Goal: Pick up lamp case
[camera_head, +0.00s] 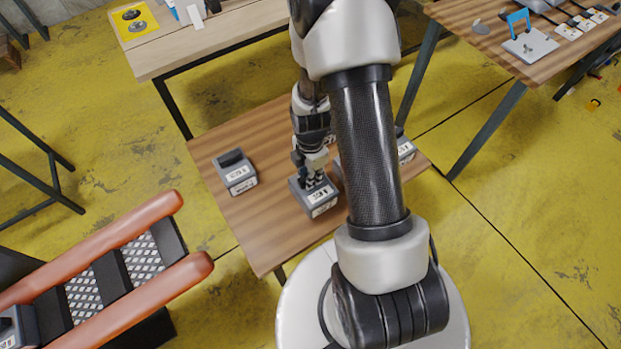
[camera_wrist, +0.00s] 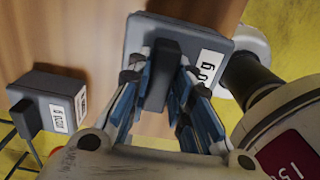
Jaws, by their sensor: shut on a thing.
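A grey lamp case (camera_head: 313,203) with a white label stands on the wooden table, under my gripper (camera_head: 314,178). In the wrist view the case (camera_wrist: 215,48) has a dark handle on top, and my gripper (camera_wrist: 168,80) is shut on that handle from both sides. The case appears to rest on the table or just above it; I cannot tell which. A second grey case (camera_head: 237,174) stands to the left on the same table. It is likely the case (camera_wrist: 50,98) at the left of the wrist view. Another case (camera_head: 405,150) is partly hidden behind my arm.
The wooden table (camera_head: 268,238) has bare room at its front left. Two more tables stand behind, a pale one (camera_head: 190,48) and a brown one (camera_head: 470,45).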

